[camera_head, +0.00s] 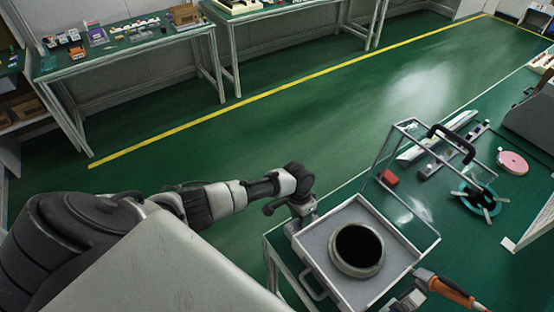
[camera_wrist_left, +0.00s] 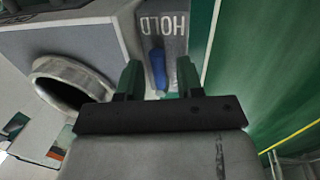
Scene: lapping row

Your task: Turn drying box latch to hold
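The drying box (camera_head: 338,272) is a light grey tray-like box at the near left of the green bench, with a clear framed lid (camera_head: 405,190) standing raised. A dark round opening with a thick grey rim (camera_head: 357,250) is in it. In the left wrist view, a blue latch lever (camera_wrist_left: 158,69) sits on a grey plate below the upside-down word HOLD (camera_wrist_left: 164,25). My left gripper (camera_wrist_left: 159,75) is open, with one finger on each side of the lever; contact cannot be told. In the head view it (camera_head: 301,212) is at the box's left edge. My right gripper is not seen.
An orange-and-black handled tool (camera_head: 444,288) lies right of the box. A red block (camera_head: 388,178), a pink disc (camera_head: 513,162) and a teal ring (camera_head: 480,198) are on the bench beyond. Green floor left of the bench is clear.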

